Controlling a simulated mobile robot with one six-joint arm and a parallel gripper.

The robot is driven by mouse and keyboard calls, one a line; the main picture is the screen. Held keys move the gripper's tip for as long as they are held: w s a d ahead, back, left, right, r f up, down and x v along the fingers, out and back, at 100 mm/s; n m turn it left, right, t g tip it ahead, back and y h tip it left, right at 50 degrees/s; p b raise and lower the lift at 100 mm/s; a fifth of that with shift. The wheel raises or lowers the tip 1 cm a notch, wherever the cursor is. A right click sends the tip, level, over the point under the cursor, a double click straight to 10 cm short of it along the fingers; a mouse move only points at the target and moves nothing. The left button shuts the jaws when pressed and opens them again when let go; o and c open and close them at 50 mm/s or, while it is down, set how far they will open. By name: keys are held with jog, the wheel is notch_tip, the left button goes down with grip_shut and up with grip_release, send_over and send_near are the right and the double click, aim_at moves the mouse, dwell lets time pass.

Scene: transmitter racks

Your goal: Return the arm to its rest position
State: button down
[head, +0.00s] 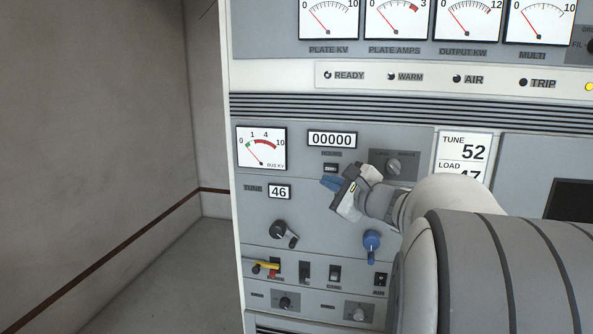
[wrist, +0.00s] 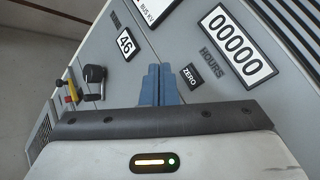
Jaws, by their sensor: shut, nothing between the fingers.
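My gripper (head: 328,184) is in front of the transmitter rack panel (head: 310,226) in the head view, at the end of my arm, which comes in from the lower right. Its blue fingers point left, toward the area below the hours counter (head: 332,139). In the wrist view the two blue fingers of my gripper (wrist: 160,68) lie side by side, shut with nothing between them. The panel lies beyond the fingertips, and I cannot tell the exact gap. My arm hides part of the panel's right side.
Several meters (head: 329,18) line the top. A wall (head: 120,120) stands at left, with open floor (head: 165,285) beside the rack.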

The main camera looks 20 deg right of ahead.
jog(key=shift+a, duration=0.15)
jog(key=s+a+f+n+g+y, duration=0.1)
jog(key=s+a+f+n+g, duration=0.4)
jog(key=a, duration=0.4)
jog(key=s+a+f+n+g+y, duration=0.2)
jog(key=s+a+f+n+g, duration=0.25)
jog(key=a+f+n, duration=0.3)
jog(key=s+f+n+g+h, duration=0.2)
jog(key=s+f+n+h, duration=0.1)
jog(key=s, duration=0.4)
jog(key=s+f+n+g+h, duration=0.2)
jog(key=s+f+n+h, duration=0.1)
jog(key=s+f+n, duration=0.3)
jog(key=shift+s+a+n+h, duration=0.15)
jog(key=shift+s+n+h, duration=0.15)
jog(key=shift+s+n, duration=0.6)
jog(key=shift+w+n+g, duration=0.25)
